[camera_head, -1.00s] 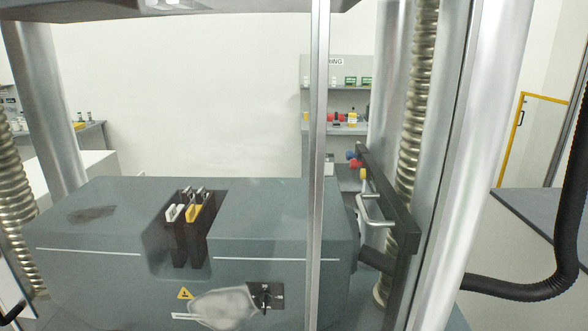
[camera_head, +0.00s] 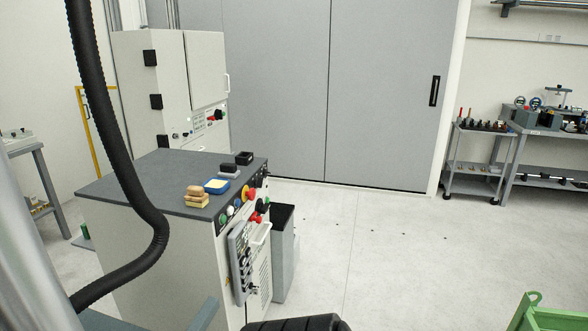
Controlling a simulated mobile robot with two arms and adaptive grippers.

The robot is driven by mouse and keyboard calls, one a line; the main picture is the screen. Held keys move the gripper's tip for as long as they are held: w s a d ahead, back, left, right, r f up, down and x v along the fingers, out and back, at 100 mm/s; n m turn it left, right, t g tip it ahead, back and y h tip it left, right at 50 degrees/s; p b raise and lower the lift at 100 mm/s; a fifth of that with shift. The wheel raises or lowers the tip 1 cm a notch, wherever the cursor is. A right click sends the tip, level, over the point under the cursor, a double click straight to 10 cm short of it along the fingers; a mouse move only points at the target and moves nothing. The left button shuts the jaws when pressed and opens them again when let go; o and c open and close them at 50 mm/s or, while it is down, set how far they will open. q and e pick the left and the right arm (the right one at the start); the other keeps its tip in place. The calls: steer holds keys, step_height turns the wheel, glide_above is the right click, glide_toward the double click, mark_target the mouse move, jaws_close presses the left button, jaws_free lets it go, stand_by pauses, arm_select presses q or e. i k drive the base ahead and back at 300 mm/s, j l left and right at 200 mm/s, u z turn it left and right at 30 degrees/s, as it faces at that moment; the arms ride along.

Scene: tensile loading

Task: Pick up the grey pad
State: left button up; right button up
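A small grey pad (camera_head: 231,174) lies on the dark top of the white control cabinet (camera_head: 170,172), toward its far right part. A black block shows at its upper side; I cannot tell whether the two are one piece. A blue tray with a yellow pad (camera_head: 216,186) lies just in front of it. A brown and yellow sponge-like stack (camera_head: 196,197) is nearer to me. A black open box (camera_head: 244,158) stands behind the grey pad. Neither of my grippers can be made out in this view.
A thick black hose (camera_head: 110,140) hangs at the left. The cabinet's front carries buttons and a pendant (camera_head: 241,262). A grey bin (camera_head: 284,250) stands beside it. Floor (camera_head: 390,260) to the right is clear, with a green crate (camera_head: 540,315) at the lower right.

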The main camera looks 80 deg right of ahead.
mark_target(228, 170)
steer(key=j+z, duration=0.15)
steer(key=z, duration=2.15)
steer(key=u, duration=2)
steer(key=z, duration=2)
steer(key=i+l+z, duration=0.75)
steer(key=i, duration=0.55)
steer(key=i+z, duration=0.25)
steer(key=i, duration=0.6)
steer(key=l, duration=0.1)
